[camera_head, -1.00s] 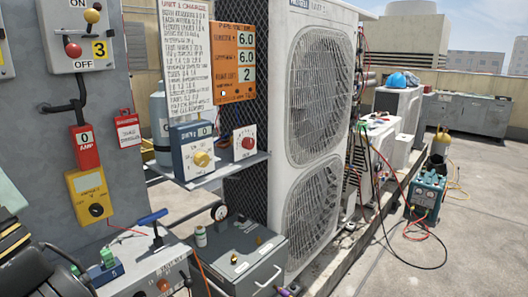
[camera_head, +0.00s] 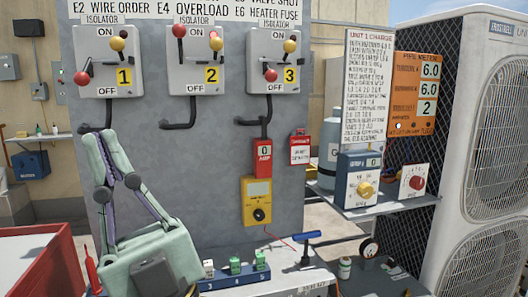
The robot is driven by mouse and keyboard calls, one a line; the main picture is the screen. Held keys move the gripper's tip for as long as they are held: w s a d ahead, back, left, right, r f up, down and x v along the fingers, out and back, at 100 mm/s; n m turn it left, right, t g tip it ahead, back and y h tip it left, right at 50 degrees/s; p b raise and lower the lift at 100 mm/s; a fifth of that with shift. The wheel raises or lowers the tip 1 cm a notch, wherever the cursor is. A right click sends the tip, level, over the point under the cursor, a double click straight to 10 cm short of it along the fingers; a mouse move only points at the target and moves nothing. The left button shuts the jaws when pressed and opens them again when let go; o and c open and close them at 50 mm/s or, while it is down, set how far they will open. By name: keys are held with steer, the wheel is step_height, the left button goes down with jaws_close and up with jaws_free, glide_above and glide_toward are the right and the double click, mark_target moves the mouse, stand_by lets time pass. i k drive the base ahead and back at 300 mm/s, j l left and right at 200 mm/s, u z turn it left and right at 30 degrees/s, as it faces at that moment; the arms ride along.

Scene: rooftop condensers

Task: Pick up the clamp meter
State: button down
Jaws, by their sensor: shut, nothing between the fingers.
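A red box reading "0 AMP" (camera_head: 263,158) hangs on the grey panel below isolator 3, at the end of a black cable. A yellow meter (camera_head: 256,200) with a display and a black dial sits directly under it. Together they look like the clamp meter, though I cannot tell whether they are one piece. My gripper (camera_head: 98,142), pale green, is at lower left with its fingers pointing up. It is shut and empty, apart from the meter and well to its left.
Three isolators (camera_head: 196,65) are above. A grey bench box (camera_head: 275,268) with a blue-handled lever (camera_head: 310,234) stands below the meter. A red tag (camera_head: 300,148) hangs right of it. A shelf with a blue dial unit (camera_head: 358,180) and a condenser (camera_head: 495,150) are at right.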

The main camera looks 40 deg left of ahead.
mark_target(262, 146)
steer(key=i+l+u, duration=0.1)
steer(key=u, duration=0.3)
steer(key=i+l+u, duration=0.1)
steer(key=u, duration=0.3)
steer(key=i+l+u, duration=0.15)
steer(key=l, duration=0.25)
steer(key=i+l+u, duration=0.15)
steer(key=l, duration=0.25)
steer(key=l+u, duration=0.15)
steer(key=l, duration=0.25)
steer(key=i+l, duration=0.75)
steer(key=l, duration=0.15)
